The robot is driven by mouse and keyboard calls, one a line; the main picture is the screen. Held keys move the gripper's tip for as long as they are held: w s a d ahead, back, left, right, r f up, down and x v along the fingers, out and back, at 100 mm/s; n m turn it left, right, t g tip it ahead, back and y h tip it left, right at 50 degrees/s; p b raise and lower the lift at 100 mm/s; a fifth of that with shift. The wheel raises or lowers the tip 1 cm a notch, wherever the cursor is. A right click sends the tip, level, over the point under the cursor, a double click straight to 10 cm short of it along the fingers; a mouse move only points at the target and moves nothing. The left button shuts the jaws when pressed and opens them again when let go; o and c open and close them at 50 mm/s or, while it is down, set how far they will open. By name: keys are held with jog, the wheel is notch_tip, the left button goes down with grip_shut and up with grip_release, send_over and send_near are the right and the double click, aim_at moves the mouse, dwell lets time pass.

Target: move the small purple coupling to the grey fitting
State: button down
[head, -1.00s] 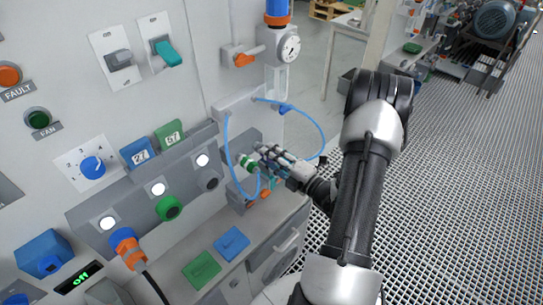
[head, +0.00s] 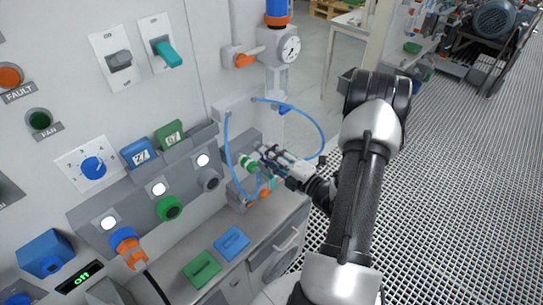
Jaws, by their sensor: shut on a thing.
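The grey fitting (head: 208,179) sticks out of the sloped panel, below the right-hand white round light. My gripper (head: 260,160) is to the right of it and apart from it, shut on a small piece that its fingers largely hide. A green-and-white ring (head: 247,162) shows at the fingertips; I cannot tell whether it belongs to the held piece. No purple coupling can be made out clearly at this size.
A blue hose (head: 310,118) loops around my gripper from a grey wall block (head: 232,108). A green fitting (head: 169,208) and an orange plug with a cable (head: 130,250) are further left. Green (head: 202,269) and blue (head: 232,243) plates lie on the ledge below.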

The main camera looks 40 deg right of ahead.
jog(key=shift+w, duration=0.45)
jog(key=c, duration=1.2)
grip_release()
jog(key=s, duration=1.2)
jog(key=shift+d, duration=0.45)
jog(key=shift+w, duration=0.1)
